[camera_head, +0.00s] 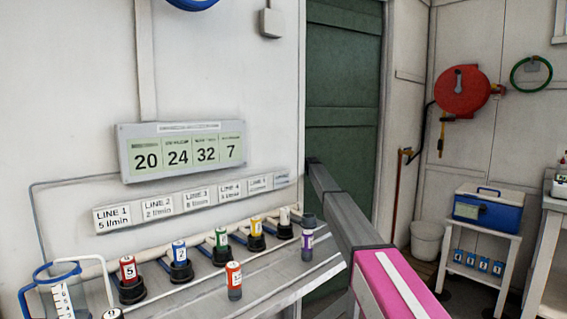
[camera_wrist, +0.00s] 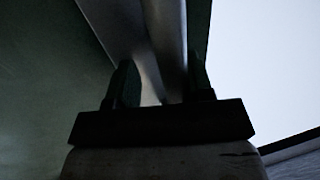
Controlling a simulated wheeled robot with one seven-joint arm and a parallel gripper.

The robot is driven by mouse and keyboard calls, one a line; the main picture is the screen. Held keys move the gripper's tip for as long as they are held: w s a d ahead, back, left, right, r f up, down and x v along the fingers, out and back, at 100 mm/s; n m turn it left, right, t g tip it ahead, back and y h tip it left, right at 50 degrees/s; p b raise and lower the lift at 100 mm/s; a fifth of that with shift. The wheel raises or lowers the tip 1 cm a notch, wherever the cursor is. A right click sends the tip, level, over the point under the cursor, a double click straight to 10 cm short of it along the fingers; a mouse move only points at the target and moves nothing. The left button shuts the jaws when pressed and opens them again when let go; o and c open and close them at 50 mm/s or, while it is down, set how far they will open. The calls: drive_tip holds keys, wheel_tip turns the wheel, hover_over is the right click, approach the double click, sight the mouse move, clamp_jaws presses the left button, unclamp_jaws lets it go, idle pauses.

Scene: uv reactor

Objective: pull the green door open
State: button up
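The green door (camera_head: 343,110) stands upright in the white wall in the head view. Its left part lies behind the end of my arm. My gripper (camera_head: 313,163) is a small dark shape at the door's left side, mostly hidden by my arm. In the wrist view, the two dark fingers of my gripper (camera_wrist: 162,82) stand apart, with a grey metal bar (camera_wrist: 166,40) running between them. A thin bright gap shows near the left finger, and the right finger is close to the bar. Whether they press on it is unclear. Dark green surface (camera_wrist: 40,70) fills the left side.
A sloped panel (camera_head: 290,270) with several coloured valves stands left of my arm, below a display box (camera_head: 183,148). Right of the door are a white bucket (camera_head: 427,240), a red hose reel (camera_head: 462,92) and a small table (camera_head: 484,245) with a blue box (camera_head: 488,209).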

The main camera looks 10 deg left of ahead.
drive_tip(key=shift+s+a, duration=0.15)
drive_tip(key=shift+a, duration=0.1)
drive_tip(key=shift+d, duration=0.1)
drive_tip(key=shift+s+d, duration=0.2)
drive_tip(key=shift+d, duration=0.05)
drive_tip(key=v, duration=1)
drive_tip(key=shift+w+d, duration=0.1)
